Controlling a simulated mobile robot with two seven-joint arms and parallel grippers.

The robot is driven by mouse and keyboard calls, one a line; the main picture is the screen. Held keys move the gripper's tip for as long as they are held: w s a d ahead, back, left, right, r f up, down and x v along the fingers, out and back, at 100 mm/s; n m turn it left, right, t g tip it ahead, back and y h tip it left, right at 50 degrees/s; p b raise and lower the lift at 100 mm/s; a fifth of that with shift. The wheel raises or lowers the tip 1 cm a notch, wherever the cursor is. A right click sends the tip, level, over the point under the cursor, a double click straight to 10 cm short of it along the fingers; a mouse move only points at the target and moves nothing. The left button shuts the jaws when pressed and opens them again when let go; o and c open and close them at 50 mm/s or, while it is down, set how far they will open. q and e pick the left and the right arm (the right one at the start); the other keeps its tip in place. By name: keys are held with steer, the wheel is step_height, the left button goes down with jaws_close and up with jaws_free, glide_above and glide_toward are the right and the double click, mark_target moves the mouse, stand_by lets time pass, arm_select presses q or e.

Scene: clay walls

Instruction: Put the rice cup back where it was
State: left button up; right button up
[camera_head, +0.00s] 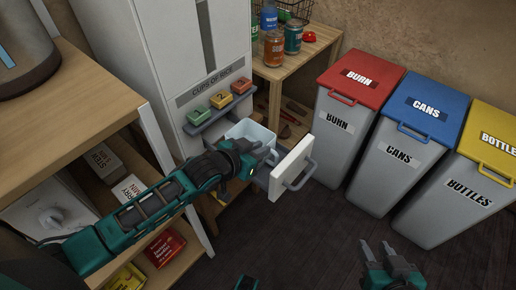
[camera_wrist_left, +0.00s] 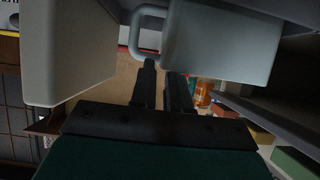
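The rice cup (camera_head: 245,129) is a pale blue-grey cup in the pulled-out drawer at the foot of the white rice dispenser (camera_head: 165,45). In the left wrist view the cup (camera_wrist_left: 222,38) shows close up, its loop handle (camera_wrist_left: 137,32) just beyond the fingertips. My left gripper (camera_head: 272,155) is at the cup's near right side, between it and the drawer front (camera_head: 289,172). In the left wrist view its fingers (camera_wrist_left: 165,75) are apart with nothing visible between them. My right gripper (camera_head: 388,248) is open and empty over the floor.
Red (camera_head: 360,77), blue (camera_head: 425,105) and yellow (camera_head: 492,130) lidded bins stand at the right. A wooden shelf (camera_head: 300,50) with cans is behind the drawer. A wooden counter (camera_head: 85,95) is at the left. The dark floor in front is clear.

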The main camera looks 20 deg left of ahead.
arm_select(q)
steer(key=shift+o, duration=0.9)
steer(key=shift+r, duration=0.2)
steer(key=p+v, duration=0.4)
steer(key=v, duration=0.7)
steer(key=s+d+f+n+g+y, duration=0.1)
steer(key=s+d+f, duration=0.2)
steer(key=s+d, duration=0.2)
steer(key=shift+s+f, duration=0.35)
steer(key=shift+s, duration=0.45)
